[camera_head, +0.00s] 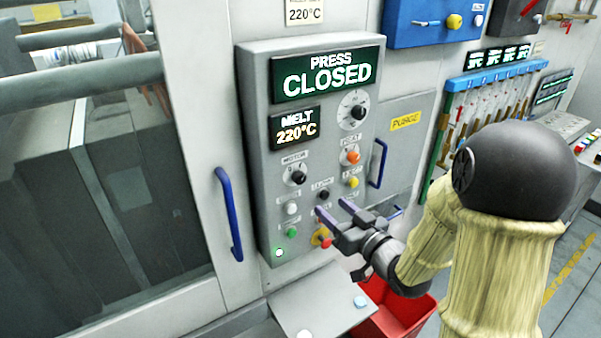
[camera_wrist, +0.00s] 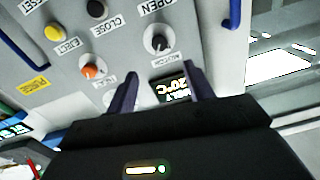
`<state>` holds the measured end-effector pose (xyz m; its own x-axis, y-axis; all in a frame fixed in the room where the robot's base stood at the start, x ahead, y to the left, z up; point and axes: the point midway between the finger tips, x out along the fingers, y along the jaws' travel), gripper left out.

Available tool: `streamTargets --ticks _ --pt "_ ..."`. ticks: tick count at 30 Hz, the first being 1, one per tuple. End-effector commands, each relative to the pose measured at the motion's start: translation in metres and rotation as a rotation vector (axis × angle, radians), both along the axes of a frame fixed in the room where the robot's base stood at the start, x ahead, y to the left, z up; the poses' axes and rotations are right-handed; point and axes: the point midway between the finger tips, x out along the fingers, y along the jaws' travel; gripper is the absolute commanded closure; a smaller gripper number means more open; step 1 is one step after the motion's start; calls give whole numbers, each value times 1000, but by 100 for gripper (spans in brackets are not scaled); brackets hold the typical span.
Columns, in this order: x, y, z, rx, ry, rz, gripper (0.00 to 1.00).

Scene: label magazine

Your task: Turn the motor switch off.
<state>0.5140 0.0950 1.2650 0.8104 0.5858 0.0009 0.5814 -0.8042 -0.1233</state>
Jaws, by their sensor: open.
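The motor switch (camera_head: 297,177) is a black rotary knob on a pale round plate, under the label MOTOR on the grey control panel (camera_head: 222,80). In the wrist view, where the panel appears turned over, the motor switch (camera_wrist: 157,44) is just beyond the fingertips, roughly centred between them. I cannot read its setting clearly. My gripper (camera_head: 332,208) is open and empty in front of the panel's lower part. In the wrist view its two dark fingers (camera_wrist: 160,72) are spread apart, with no visible contact with the knob.
An orange heat knob (camera_head: 350,157), a yellow button (camera_head: 352,182) and other buttons share the panel. Displays (camera_head: 327,75) read PRESS CLOSED and MELT 220°C. Blue handles (camera_head: 229,215) flank the panel. A shelf (camera_head: 325,308) and a red bin (camera_head: 400,317) are below.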

Motion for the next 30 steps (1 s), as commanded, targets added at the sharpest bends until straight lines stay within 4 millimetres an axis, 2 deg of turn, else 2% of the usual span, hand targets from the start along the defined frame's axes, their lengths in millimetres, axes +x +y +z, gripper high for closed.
streamTargets --ticks 1,7,21,27,30 --pt "3 2 4 1 3 1 48" --pt "13 9 3 0 4 -3 48" --pt "82 59 3 -2 1 -3 48" --pt "102 72 1 -1 0 -4 48" --pt "105 75 0 -2 1 -4 48"
